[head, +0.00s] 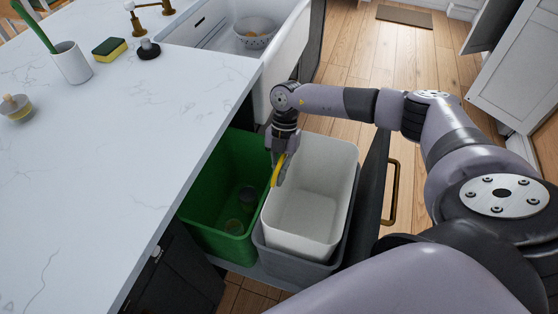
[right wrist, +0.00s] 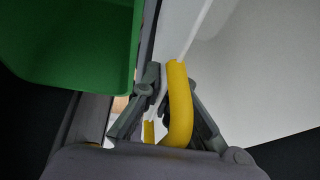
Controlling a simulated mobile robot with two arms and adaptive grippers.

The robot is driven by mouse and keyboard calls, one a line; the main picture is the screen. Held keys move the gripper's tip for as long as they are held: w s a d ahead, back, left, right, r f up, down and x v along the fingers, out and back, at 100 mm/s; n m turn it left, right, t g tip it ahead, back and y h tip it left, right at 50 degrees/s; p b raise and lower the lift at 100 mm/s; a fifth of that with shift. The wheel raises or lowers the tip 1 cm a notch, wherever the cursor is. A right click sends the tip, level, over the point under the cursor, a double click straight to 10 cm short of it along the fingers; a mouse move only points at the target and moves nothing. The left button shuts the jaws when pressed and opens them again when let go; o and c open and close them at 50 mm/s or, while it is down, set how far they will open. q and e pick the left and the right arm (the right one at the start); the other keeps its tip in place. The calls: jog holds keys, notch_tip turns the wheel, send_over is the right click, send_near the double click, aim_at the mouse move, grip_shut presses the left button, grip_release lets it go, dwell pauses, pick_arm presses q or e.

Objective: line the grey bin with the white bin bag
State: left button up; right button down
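The white bin bag (head: 312,205) stands open, with its mouth up, inside the grey bin (head: 292,268). Its rim rises above the bin's edge, and the bin shows only as a band around its lower part. My right gripper (head: 279,176) reaches down at the bag's left rim, beside the green bin. In the right wrist view, its fingers (right wrist: 168,88) are close together around the bag's white edge and a curved yellow strip (right wrist: 180,105). The exact contact is partly hidden. My left gripper is not in view.
A green bin (head: 222,165) with small items inside stands close at the left in the same pull-out. The drawer front with a brass handle (head: 391,192) borders the right. A marble counter (head: 110,150) and a white sink (head: 283,62) lie left and behind.

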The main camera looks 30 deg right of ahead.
jog(key=shift+f+b, duration=1)
jog(key=shift+f, duration=0.95)
jog(key=c, duration=1.7)
grip_release()
jog(key=shift+r, duration=0.1)
notch_tip(320, 180, up, 20)
jog(key=p, duration=1.8)
